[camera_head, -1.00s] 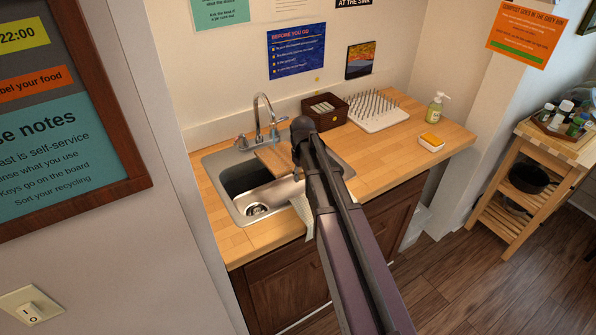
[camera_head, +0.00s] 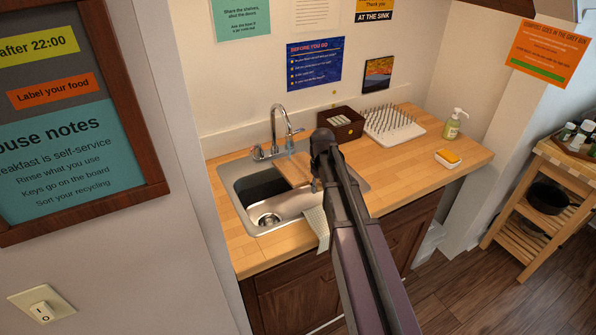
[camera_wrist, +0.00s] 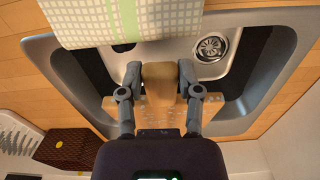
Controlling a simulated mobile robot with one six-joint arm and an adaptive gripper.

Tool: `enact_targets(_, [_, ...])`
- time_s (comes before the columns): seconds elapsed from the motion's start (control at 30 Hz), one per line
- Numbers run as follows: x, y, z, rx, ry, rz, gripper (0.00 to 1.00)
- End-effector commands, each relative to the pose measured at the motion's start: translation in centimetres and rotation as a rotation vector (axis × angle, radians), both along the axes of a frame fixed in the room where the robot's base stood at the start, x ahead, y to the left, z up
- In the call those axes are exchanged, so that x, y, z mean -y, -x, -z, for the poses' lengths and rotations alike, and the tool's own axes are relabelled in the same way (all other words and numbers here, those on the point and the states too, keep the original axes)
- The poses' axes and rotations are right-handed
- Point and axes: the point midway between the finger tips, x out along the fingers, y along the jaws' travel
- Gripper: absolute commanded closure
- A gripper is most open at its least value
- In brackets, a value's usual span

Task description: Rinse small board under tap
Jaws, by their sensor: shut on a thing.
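My gripper (camera_wrist: 158,74) is shut on a small wooden board (camera_wrist: 160,85), with a finger on each side of it in the wrist view. In the head view the board (camera_head: 293,168) is held over the steel sink (camera_head: 228,190), near the tap (camera_head: 274,125). My arm hides part of the sink's right side and most of the gripper there. The drain (camera_head: 269,219) shows below and left of the board. I cannot tell whether water runs from the tap.
A towel (camera_head: 316,225) hangs over the sink's front edge. A dark box (camera_head: 341,124), a dish rack (camera_head: 392,124), a soap bottle (camera_head: 453,123) and a sponge in a dish (camera_head: 448,158) stand on the counter. The wooden counter (camera_head: 405,165) in front of them is clear.

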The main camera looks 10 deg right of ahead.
Motion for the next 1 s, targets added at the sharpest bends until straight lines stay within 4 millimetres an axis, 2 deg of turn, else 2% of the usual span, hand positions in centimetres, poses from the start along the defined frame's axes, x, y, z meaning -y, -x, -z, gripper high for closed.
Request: enact_targets(1.0, [-1.2, 0.2, 0.0, 0.001, 0.0, 0.0, 1.0])
